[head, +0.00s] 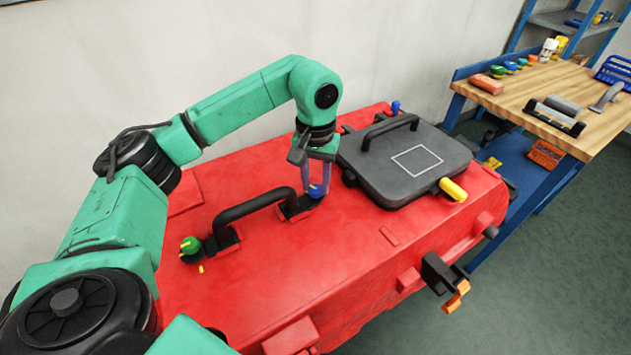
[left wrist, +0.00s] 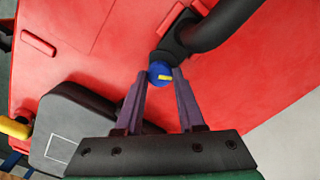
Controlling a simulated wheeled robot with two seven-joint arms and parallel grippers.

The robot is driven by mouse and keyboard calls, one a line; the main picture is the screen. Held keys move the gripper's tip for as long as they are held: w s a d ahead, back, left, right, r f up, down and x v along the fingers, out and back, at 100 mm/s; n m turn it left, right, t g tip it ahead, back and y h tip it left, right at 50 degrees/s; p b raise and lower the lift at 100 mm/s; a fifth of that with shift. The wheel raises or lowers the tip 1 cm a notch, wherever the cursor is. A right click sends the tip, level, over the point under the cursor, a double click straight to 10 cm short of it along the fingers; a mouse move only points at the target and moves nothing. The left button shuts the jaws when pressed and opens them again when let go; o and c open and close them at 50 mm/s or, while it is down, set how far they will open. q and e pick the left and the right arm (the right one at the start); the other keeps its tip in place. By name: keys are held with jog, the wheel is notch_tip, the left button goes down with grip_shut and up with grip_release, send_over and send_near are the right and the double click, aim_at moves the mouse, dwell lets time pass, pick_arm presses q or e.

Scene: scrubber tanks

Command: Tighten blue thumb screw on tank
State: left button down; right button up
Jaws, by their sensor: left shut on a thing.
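The blue thumb screw (head: 316,191) with a yellow mark sits at the right foot of the black handle (head: 252,207) on top of the red tank (head: 352,255). My left gripper (head: 315,189) reaches down onto it from above and is shut on it. In the left wrist view the blue thumb screw (left wrist: 160,72) lies between the two purple fingertips (left wrist: 160,75), its yellow mark turned toward the right. A green thumb screw (head: 190,245) with a yellow mark stands at the handle's other foot. My right gripper is not in view.
A dark grey lid (head: 405,183) with its own handle lies on the tank right of my gripper, with a yellow latch (head: 453,189) at its edge. An orange-tipped black fitting (head: 446,280) juts from the front. A workbench (head: 543,85) stands at the right.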

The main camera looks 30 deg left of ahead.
pick_arm(q)
jog(key=m, duration=0.5)
jog(key=shift+w+r, duration=0.1)
jog(key=shift+r, duration=0.1)
jog(key=shift+m, duration=0.3)
jog(key=c, duration=0.5)
grip_release()
jog(key=shift+d, duration=0.1)
